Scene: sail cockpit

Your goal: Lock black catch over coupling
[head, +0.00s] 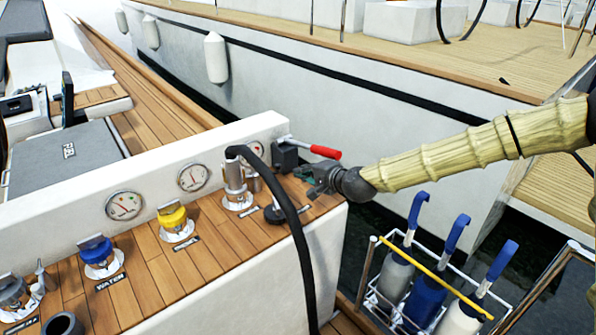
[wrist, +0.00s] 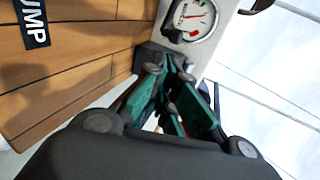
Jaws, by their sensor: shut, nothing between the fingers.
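A metal coupling (head: 235,183) stands on a white flange on the wooden ledge in the head view, with a black hose (head: 290,205) arching from its top. I cannot pick out the black catch for certain. A small dark piece (head: 275,213) lies on the wood right of the coupling, and a black block (head: 284,155) with a lever stands behind it. My gripper (head: 308,178) is shut and empty, right of the coupling and close to the block. In the wrist view its green-padded fingers (wrist: 172,75) converge near a dark block (wrist: 148,55); the coupling is not clearly visible there.
A red-handled lever (head: 325,152) sticks out right of the block, just above my gripper. Gauges (head: 193,177) line the white panel behind. Yellow (head: 172,215) and blue (head: 95,250) caps stand to the left. The hose hangs over the ledge's front edge.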

